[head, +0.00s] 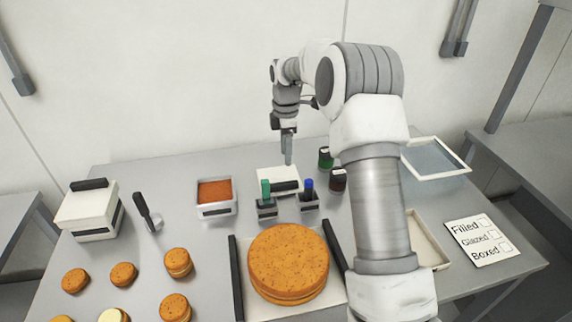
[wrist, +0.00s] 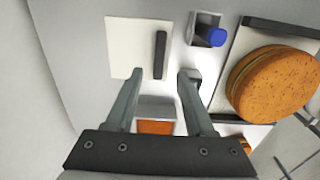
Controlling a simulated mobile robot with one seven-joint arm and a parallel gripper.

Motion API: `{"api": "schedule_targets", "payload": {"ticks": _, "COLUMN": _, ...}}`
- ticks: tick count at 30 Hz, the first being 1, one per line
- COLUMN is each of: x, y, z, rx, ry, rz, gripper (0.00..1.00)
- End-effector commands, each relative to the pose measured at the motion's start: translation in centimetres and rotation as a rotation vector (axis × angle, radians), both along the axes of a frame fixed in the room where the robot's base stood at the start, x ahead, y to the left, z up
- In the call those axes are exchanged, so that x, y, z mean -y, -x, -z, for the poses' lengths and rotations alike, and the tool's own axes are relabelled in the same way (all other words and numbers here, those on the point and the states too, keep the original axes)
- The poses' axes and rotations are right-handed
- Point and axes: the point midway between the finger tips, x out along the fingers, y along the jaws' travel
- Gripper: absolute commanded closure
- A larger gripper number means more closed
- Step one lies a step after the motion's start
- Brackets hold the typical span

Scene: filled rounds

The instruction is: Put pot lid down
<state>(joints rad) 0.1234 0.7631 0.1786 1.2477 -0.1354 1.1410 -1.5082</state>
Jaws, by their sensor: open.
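The pot lid (head: 268,174) is a pale flat square with a black bar handle (head: 285,186). In the head view it lies flat on the grey table, behind the green and blue stamps. The lid also shows in the wrist view (wrist: 125,45), with its handle (wrist: 160,55) ahead of and between my fingertips. My gripper (head: 288,160) is open and empty, pointing down over the lid; its two fingers spread apart in the wrist view (wrist: 160,73). An open pot with orange filling (head: 215,212) stands left of the lid.
A closed white pot (head: 88,215) and a black-handled tool (head: 146,210) stand at the left. A large round cake (head: 288,260) sits in front. Green (head: 266,205) and blue (head: 309,198) stamps stand close before the lid. Dark jars (head: 338,181) are to its right.

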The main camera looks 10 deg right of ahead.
Motion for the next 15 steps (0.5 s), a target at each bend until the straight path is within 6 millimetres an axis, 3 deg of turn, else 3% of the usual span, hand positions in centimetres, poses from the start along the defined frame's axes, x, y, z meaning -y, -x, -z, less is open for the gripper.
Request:
{"api": "schedule_targets", "payload": {"ticks": 5, "x": -0.1, "y": 0.4, "z": -1.8, "rx": 0.009, "ry": 0.003, "rz": 0.018, "gripper": 0.46}}
{"api": "schedule_targets", "payload": {"ticks": 8, "x": -0.3, "y": 1.4, "z": -3.9, "rx": 0.030, "ry": 0.010, "rz": 0.074, "gripper": 0.46}}
{"api": "schedule_targets", "payload": {"ticks": 15, "x": -0.8, "y": 6.9, "z": -11.0, "rx": 0.121, "ry": 0.016, "rz": 0.334, "gripper": 0.46}}
